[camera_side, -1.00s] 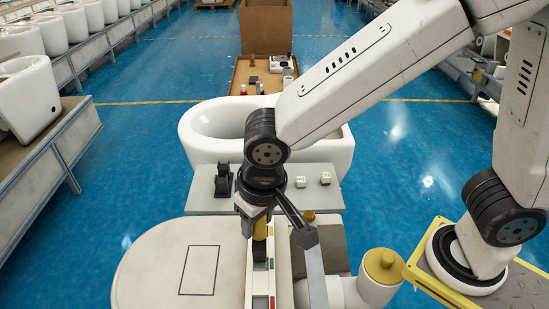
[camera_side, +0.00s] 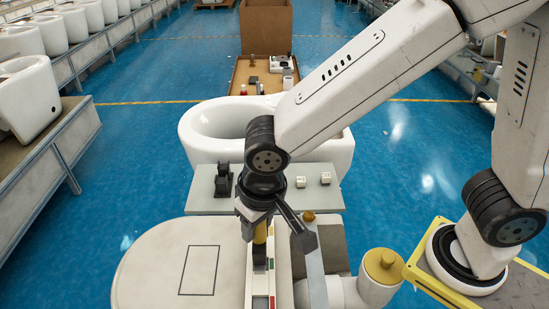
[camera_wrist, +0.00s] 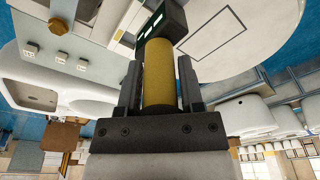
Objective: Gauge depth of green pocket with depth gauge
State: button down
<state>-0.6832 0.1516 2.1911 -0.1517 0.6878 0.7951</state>
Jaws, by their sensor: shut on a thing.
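My gripper (camera_side: 258,226) is shut on the yellow cylindrical handle (camera_wrist: 158,75) of the depth gauge, which stands between both fingers in the wrist view. The gauge's dark head (camera_wrist: 162,22), with small pale-green lit marks, is at the far end of the handle. In the side view the yellow handle (camera_side: 260,234) points down over a long pale block (camera_side: 258,290) with coloured patches, one of them red. The gauge's lower end is close above or at this block; I cannot tell whether it touches. I cannot clearly make out the green pocket or the gauge's tip in it.
A white lid-like plate (camera_side: 150,270) with a drawn rectangle lies left of the block. A white toilet bowl (camera_side: 195,135) stands behind. A yellow-capped white cylinder (camera_side: 365,290) is at right.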

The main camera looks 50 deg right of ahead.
jog(key=shift+f, duration=1.5)
dwell(0.9)
jog(key=shift+r, duration=3)
jog(key=shift+w+d+r, duration=0.1)
jog(key=shift+w+d, duration=0.2)
jog(key=shift+w, duration=0.2)
jog(key=w+d+r+m, duration=0.1)
jog(key=w+d, duration=0.6)
jog(key=d, duration=0.3)
jog(key=w+d+r+m, duration=0.2)
jog(key=w+d, duration=0.6)
jog(key=d, duration=0.3)
jog(key=shift+r+h, duration=0.15)
jog(key=shift+h, duration=0.15)
